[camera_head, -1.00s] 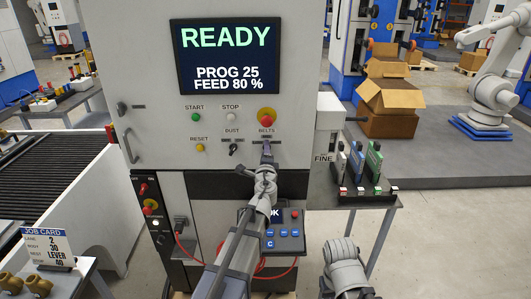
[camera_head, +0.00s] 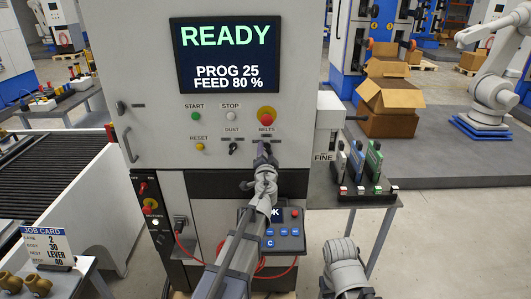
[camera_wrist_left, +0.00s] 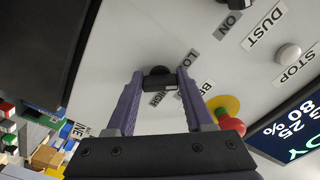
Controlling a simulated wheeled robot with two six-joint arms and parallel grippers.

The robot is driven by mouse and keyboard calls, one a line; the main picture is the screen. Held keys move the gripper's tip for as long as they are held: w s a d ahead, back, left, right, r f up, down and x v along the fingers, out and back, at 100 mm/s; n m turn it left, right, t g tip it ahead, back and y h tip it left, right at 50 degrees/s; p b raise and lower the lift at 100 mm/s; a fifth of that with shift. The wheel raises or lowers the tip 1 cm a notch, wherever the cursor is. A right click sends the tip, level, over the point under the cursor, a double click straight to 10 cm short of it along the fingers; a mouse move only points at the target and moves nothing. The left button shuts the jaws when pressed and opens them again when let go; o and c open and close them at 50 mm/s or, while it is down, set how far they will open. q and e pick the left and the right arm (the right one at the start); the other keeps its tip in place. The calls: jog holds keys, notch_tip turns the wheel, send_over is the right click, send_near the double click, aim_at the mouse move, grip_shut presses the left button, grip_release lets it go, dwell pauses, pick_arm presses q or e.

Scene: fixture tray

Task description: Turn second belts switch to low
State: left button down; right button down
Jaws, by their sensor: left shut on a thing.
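The belts switch is a small dark knob (camera_wrist_left: 158,74) on the pale machine panel, below the BELTS label (camera_head: 266,128). In the head view my left gripper (camera_head: 264,148) mostly covers it. In the left wrist view the two purple fingers (camera_wrist_left: 159,82) are shut on the knob, one on each side. A partly covered label starting LO (camera_wrist_left: 187,60) and a HIGH label (camera_wrist_left: 157,98) lie beside it. I cannot tell exactly which way the knob points. My right gripper is not in view; only part of the right arm shows at the bottom.
A red emergency button on a yellow base (camera_head: 266,116) sits just above the belts switch. The dust switch (camera_head: 233,148) is to its left. A pendant (camera_head: 283,235) hangs below, near the left arm. The screen (camera_head: 226,54) reads READY, PROG 25, FEED 80 %.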

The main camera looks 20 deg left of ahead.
pick_arm(q)
jog(key=shift+n, duration=0.7)
jog(key=shift+c, duration=1.4)
grip_release()
jog(key=v, duration=0.7)
jog(key=shift+s, duration=0.4)
jog(key=shift+d, duration=0.15)
